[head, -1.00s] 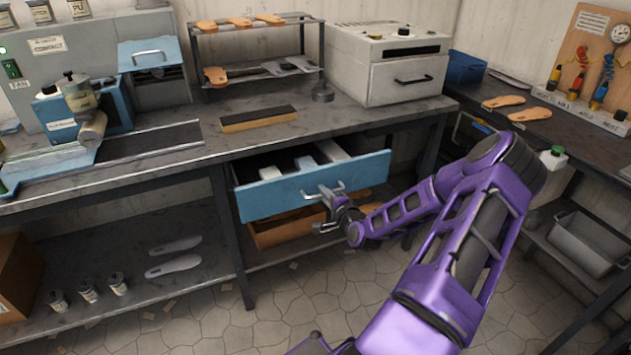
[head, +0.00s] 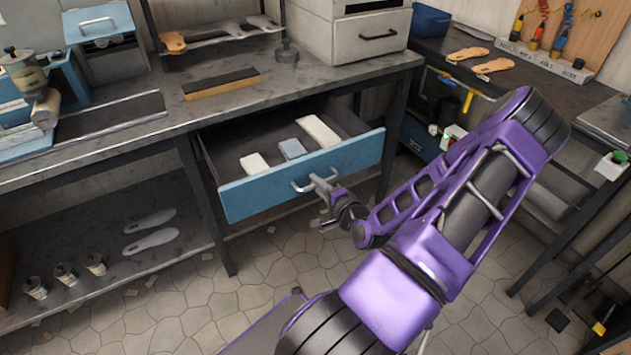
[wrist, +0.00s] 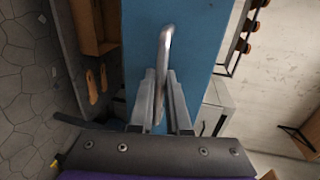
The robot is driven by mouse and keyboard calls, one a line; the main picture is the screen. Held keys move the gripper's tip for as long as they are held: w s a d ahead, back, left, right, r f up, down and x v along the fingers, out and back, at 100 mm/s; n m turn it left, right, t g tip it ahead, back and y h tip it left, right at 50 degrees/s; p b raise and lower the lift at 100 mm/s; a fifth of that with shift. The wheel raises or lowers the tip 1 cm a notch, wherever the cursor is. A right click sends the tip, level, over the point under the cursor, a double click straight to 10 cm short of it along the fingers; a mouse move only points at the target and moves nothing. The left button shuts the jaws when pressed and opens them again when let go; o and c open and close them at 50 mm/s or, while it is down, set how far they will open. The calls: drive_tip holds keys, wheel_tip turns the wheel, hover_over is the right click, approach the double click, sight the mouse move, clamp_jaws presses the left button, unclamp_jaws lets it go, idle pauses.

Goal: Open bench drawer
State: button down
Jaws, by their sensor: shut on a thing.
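The bench drawer (head: 245,194) has a blue front and stands pulled out from under the grey workbench. Its inside shows, with two white blocks (head: 319,131) and a grey-blue block (head: 292,149) in it. The metal bar handle (head: 318,181) is on the drawer front. My gripper (head: 326,187) is at the handle and shut on it. In the wrist view, the two fingers (wrist: 160,95) lie on either side of the handle (wrist: 166,45), against the blue front (wrist: 197,50).
The bench top holds a sanding block (head: 221,83) and a white oven-like box (head: 370,35). A lower shelf (head: 110,265) with insoles (head: 150,240) and small cans is at the left. The tiled floor (head: 250,300) before the drawer is clear apart from small scraps.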

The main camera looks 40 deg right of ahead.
drive_tip(key=c, duration=0.9)
unclamp_jaws()
drive_tip(key=shift+s, duration=0.1)
drive_tip(key=p+v, duration=0.1)
drive_tip(key=v, duration=1.6)
drive_tip(key=shift+s+r, duration=0.1)
